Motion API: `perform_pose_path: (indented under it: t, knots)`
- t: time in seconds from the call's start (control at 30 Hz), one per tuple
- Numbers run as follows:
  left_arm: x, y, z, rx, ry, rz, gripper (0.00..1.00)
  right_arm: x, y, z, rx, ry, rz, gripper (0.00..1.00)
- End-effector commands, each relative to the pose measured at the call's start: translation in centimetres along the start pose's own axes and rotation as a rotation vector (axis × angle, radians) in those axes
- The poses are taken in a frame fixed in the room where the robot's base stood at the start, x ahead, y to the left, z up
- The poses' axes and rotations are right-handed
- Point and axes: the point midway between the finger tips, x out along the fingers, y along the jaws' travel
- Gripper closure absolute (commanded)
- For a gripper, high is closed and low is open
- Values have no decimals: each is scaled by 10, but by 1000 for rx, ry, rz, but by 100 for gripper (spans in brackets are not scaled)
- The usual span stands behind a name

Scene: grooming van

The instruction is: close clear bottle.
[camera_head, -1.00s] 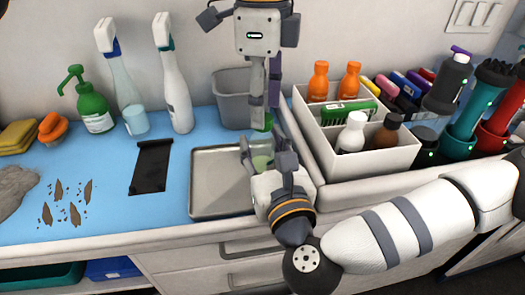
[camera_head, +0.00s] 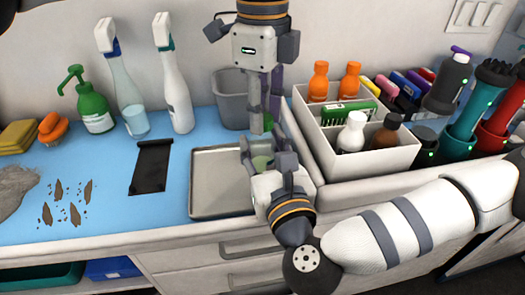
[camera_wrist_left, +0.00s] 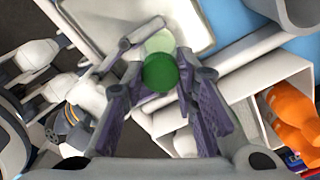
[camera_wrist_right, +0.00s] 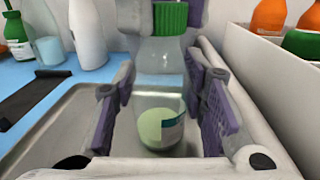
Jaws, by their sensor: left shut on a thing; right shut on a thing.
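The clear bottle (camera_wrist_right: 155,100) with pale green contents and a label is upright over the metal tray (camera_head: 210,185). My right gripper (camera_head: 265,155) is shut around its body, one finger on each side in the right wrist view. The green cap (camera_wrist_right: 170,18) is at the bottle's mouth, lined up with the neck; I cannot tell whether it is threaded on. The cap also shows from above in the left wrist view (camera_wrist_left: 160,72), covering part of the bottle. My left gripper (camera_head: 263,118) points down over the bottle, shut on the cap.
A divided white caddy (camera_head: 375,160) with small bottles stands close at the right. A grey bin (camera_head: 230,100) is behind the grippers. Spray bottles (camera_head: 175,90), a green pump bottle (camera_head: 92,107) and a black strip (camera_head: 151,166) are at the left. The tray's left part is clear.

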Motion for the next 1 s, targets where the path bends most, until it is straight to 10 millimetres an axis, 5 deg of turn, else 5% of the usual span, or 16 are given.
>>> perform_pose_path:
  t: [0.8,0.83,1.0]
  knots:
    - [2,0,-1,3042,8,7,100,0,0,0,0,1,0,100]
    - [2,0,-1,-3128,-7,-7,100,0,0,0,0,1,0,100]
    - [3,0,-1,-2487,-6,-5,100,0,0,0,0,1,0,100]
